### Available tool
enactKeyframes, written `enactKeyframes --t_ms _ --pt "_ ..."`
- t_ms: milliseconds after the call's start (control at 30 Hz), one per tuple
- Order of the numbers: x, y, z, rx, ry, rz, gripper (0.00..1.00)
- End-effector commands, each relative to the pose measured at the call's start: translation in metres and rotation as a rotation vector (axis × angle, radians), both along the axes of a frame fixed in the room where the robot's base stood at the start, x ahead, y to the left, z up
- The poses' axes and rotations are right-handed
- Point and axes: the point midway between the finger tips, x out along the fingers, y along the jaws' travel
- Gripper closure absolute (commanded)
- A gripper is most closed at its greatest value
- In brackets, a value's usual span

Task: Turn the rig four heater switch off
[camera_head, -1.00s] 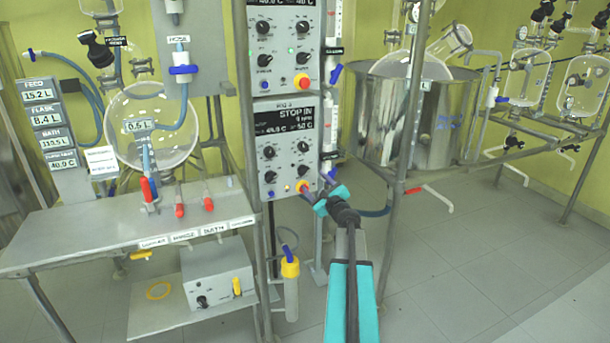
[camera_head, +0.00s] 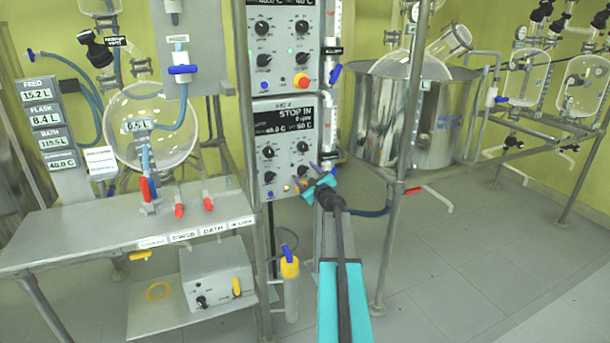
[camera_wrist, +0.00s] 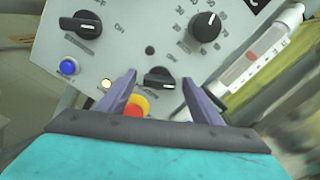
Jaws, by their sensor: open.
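The lower control panel (camera_head: 284,135) has a dark display reading "STOP IN" and several black knobs. Its rig label is too small to read surely. In the wrist view a small black rotary switch (camera_wrist: 159,80) sits below a numbered dial (camera_wrist: 205,27). My gripper (camera_wrist: 158,84) is open, with one finger on each side of that switch; I cannot tell whether they touch it. The switch's lettering is too small to read surely, so I cannot confirm it is the heater switch. In the head view my gripper (camera_head: 312,182) covers the panel's lower right corner.
A red stop button (camera_wrist: 135,106) on a yellow base is close below the switch, partly hidden by a finger. A lit yellow lamp (camera_wrist: 106,84), a blue button (camera_wrist: 68,66) and another OFF/ON knob (camera_wrist: 82,25) are left. A steel vessel (camera_head: 375,120) stands right of the panel.

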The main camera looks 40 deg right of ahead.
Motion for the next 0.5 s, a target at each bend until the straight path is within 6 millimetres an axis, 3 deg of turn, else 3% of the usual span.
enactKeyframes --t_ms 367,500 --pt "0.0029 -0.0001 0.0001 0.000 0.000 0.001 0.41" --pt "0.0036 0.0006 0.0001 0.000 0.000 0.002 0.64"
